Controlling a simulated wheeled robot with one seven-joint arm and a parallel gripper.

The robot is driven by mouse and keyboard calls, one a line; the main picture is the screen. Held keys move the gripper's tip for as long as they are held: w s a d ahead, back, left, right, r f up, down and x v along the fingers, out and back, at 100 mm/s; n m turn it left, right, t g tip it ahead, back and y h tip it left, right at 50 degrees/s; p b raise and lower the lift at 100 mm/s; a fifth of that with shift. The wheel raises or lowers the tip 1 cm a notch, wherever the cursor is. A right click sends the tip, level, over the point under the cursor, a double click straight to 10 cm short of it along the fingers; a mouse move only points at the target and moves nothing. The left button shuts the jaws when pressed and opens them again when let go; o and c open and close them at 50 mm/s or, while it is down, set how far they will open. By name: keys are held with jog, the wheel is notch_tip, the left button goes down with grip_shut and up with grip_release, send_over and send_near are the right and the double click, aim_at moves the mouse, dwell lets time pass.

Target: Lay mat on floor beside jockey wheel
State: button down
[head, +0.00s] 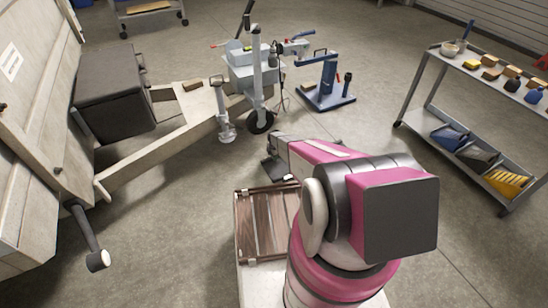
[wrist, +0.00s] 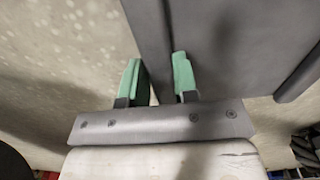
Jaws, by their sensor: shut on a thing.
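In the wrist view, the green fingertips of my gripper (wrist: 158,76) are shut on a dark grey sheet-like thing, which I take to be the mat (wrist: 235,45). It extends up and to the right past the fingers, with a straight fold or edge line near the right finger. In the head view, a small dark shape shows at the end of my arm, but I cannot tell mat from gripper there. The jockey wheel (head: 261,123) stands on the floor under its upright post at the trailer's nose, beyond my arm.
The trailer frame (head: 160,150) fills the left. A metal prop foot (head: 226,130) stands left of the jockey wheel. A blue stand (head: 326,92) is behind right, and a tool cart (head: 410,95) is at right. The floor between arm and cart is clear. A slatted wooden rack (head: 258,232) lies in front.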

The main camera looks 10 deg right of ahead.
jog(key=c, duration=0.9)
grip_release()
jog(key=shift+r, duration=0.5)
notch_tip(320, 180, up, 11)
jog(key=s+r+m, duration=0.7)
jog(key=s+r, duration=0.5)
jog(key=r, duration=0.2)
jog(key=s+r+m, duration=0.7)
jog(key=s+r, duration=0.6)
jog(key=r, duration=0.1)
jog(key=s+r+m, duration=0.7)
jog(key=s+r, duration=0.5)
jog(key=r, duration=0.1)
jog(key=shift+s+r+m, duration=0.15)
jog(key=shift+r+m, duration=0.15)
jog(key=shift+r, duration=0.1)
